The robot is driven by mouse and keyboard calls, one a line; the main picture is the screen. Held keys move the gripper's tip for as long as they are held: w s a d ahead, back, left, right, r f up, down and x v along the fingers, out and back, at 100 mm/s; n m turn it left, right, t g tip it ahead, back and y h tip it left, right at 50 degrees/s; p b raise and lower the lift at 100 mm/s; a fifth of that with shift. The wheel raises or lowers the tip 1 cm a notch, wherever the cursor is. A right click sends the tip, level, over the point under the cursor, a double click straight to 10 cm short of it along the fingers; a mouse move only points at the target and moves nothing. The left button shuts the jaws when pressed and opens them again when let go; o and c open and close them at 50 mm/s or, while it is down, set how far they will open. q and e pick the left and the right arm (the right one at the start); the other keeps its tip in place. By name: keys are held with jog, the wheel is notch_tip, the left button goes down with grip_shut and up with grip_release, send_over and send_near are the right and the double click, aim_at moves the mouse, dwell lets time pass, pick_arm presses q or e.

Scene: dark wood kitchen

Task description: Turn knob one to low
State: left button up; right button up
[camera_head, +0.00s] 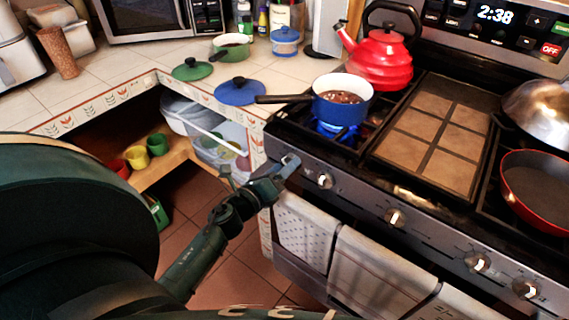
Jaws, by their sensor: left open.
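The stove's front panel has several knobs in a row. The leftmost knob (290,160) is at the panel's left end, partly hidden by my left gripper (281,172). The gripper is open, with its fingertips at or around this knob; I cannot tell whether they touch it. The second knob (325,181) is just to the right and clear. A blue flame (334,129) burns under the blue pot (341,105) on the front left burner. My right gripper is not in view.
A red kettle (382,62) stands behind the pot, whose handle points left. A red pan (536,187) is on the right burner. Towels (375,270) hang on the oven front below the knobs.

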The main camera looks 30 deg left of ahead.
pick_arm(q)
jog(key=shift+w, duration=0.55)
jog(key=c, duration=1)
jog(key=shift+o, duration=0.2)
jog(key=shift+d, duration=0.1)
